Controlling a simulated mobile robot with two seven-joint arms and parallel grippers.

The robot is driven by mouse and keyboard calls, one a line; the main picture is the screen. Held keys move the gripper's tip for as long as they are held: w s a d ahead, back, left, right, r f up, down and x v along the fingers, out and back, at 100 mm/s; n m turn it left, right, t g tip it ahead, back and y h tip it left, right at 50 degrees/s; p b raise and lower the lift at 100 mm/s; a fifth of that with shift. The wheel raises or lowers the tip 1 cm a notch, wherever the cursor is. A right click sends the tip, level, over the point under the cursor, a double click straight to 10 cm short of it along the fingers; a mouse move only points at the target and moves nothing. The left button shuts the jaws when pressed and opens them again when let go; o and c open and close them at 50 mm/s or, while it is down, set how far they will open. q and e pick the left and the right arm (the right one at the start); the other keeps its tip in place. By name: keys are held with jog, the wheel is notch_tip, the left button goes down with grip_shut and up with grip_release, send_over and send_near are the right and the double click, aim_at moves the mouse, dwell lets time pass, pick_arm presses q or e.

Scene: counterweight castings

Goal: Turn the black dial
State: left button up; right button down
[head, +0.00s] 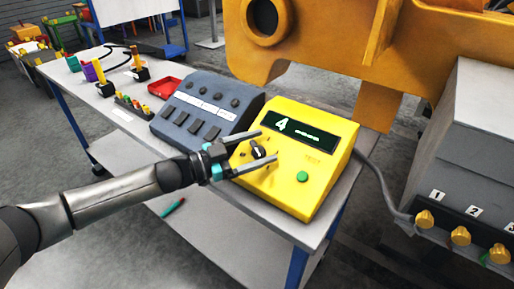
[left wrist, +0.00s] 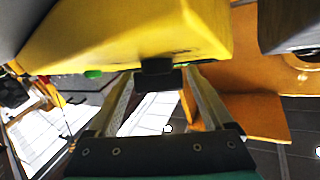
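The black dial (head: 257,151) is on the sloped face of the yellow box (head: 330,180), left of a green button (head: 302,176). The box's dark display (head: 300,132) reads 4. My left gripper (head: 268,145) reaches in from the left with its two fingers apart, one on each side of the dial. In the left wrist view the dial (left wrist: 158,74) is between the fingertips, with a gap visible on both sides. The dial's pointer mark is too small to read surely. My right gripper is not in view.
A grey box with buttons (head: 205,107) stands left of the yellow box on the table (head: 102,105). A red tray (head: 166,86) and coloured tools lie farther back. A large orange casting (head: 330,50) hangs behind.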

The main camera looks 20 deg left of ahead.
pick_arm(q)
jog(key=shift+o, duration=0.5)
jog(key=shift+f, duration=0.1)
jog(key=shift+s, duration=0.1)
jog(key=shift+s+a, duration=0.15)
jog(key=shift+a, duration=0.05)
jog(key=p+v, duration=0.1)
jog(key=v, duration=1.3)
jog(key=shift+s+a, duration=0.2)
jog(key=shift+a, duration=0.1)
